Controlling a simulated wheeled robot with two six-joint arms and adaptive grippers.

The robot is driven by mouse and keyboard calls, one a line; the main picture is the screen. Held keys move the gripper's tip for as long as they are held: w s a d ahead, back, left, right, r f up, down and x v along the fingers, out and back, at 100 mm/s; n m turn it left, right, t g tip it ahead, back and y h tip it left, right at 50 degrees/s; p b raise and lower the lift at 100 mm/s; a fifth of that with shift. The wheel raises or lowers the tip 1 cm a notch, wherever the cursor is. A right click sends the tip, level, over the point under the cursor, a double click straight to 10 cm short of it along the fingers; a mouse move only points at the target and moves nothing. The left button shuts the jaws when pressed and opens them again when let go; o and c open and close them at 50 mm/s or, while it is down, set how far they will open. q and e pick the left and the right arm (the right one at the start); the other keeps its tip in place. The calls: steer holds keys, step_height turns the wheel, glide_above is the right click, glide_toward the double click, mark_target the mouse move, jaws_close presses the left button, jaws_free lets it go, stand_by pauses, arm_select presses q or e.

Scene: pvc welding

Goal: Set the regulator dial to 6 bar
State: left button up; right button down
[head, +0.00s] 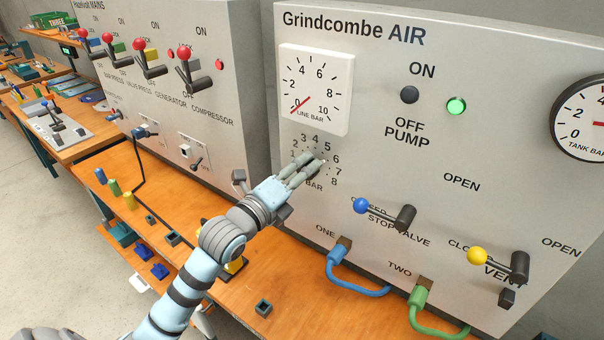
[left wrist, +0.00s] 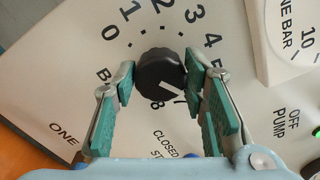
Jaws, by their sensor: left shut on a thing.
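The regulator dial shows as a black round knob (left wrist: 160,72) in the left wrist view, inside a printed ring of numbers from 0 to 8. Its white pointer line slants to the lower right of the picture, toward the 6–7 side; my finger covers part of that side. My left gripper (left wrist: 160,76) is shut on the knob, one fingertip on each side. In the head view my left gripper (head: 318,163) covers the knob on the Grindcombe AIR panel (head: 480,100). The line bar gauge (head: 316,88) above has its red needle near 0. My right gripper is out of view.
A blue-knobbed stop valve lever (head: 362,206) and a yellow-knobbed vent lever (head: 478,256) stick out to the lower right of the dial. The pump lamp (head: 456,106) is green. Blue (head: 355,285) and green (head: 430,318) hoses hang below.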

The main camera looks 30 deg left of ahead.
arm_select(q)
steer(key=shift+m, duration=0.4)
steer(key=o, duration=1.2)
steer(key=shift+c, duration=0.2)
steer(key=s+a, duration=0.1)
steer(key=s, duration=0.6)
steer(key=shift+s, duration=0.25)
steer(key=shift+w, duration=0.1)
